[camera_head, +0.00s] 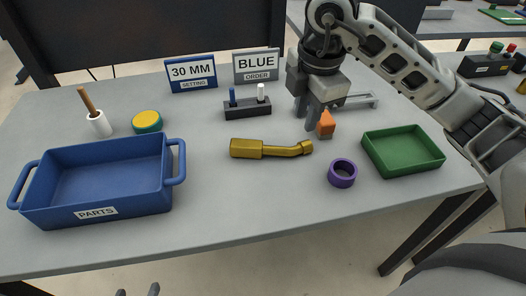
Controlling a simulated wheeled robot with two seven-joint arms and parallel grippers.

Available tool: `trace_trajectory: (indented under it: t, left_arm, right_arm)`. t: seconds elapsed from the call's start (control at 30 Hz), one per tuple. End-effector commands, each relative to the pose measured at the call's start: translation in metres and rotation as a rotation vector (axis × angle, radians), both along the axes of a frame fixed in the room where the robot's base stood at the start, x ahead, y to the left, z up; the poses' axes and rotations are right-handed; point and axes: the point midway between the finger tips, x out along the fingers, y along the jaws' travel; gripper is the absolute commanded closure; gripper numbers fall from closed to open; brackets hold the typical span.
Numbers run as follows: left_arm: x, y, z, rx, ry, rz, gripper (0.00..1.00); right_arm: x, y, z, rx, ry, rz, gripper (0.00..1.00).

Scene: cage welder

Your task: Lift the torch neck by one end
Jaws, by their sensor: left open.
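The torch neck (275,149) is a brass-coloured piece lying flat near the middle of the table. It has a thick block at its left end and a bent, thinner tube with a collar at its right end. My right gripper (311,117) points down behind the torch neck's right end, apart from it and right beside a small orange pointed piece (325,125). Whether its fingers touch the orange piece is unclear. My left gripper (136,291) shows only as two separated fingertips at the bottom edge, open and empty, in front of the table.
A blue PARTS bin (110,189) stands at the left, and a green tray (405,165) at the right. A purple ring (342,173) lies close to the neck's right. A pen block (247,108) and two signs stand behind. The table in front of the neck is clear.

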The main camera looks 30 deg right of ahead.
Motion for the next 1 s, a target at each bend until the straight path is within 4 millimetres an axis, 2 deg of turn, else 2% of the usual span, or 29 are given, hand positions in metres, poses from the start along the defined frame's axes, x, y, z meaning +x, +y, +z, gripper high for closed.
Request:
trace_trajectory:
  t: [0.03,0.1,0.43,0.7,1.0]
  left_arm:
    - [0.0,-0.001,-0.004,-0.007,-0.004,0.001,0.46]
    - [0.001,-0.001,-0.002,-0.014,-0.008,0.003,0.46]
    - [-0.002,-0.002,-0.001,-0.02,-0.001,0.008,0.46]
    - [-0.002,-0.001,-0.002,-0.021,-0.002,0.009,0.46]
    - [-0.002,-0.001,-0.002,-0.021,-0.003,0.009,0.46]
  right_arm:
    - [0.001,0.001,-0.016,0.005,0.005,0.002,0.75]
    - [0.002,0.0,-0.027,0.003,0.004,0.0,0.75]
    - [0.006,-0.001,-0.053,0.002,0.002,0.002,0.75]
    - [0.012,-0.004,-0.091,0.002,0.002,0.003,0.75]
    - [0.013,-0.004,-0.096,0.002,-0.001,0.004,0.75]
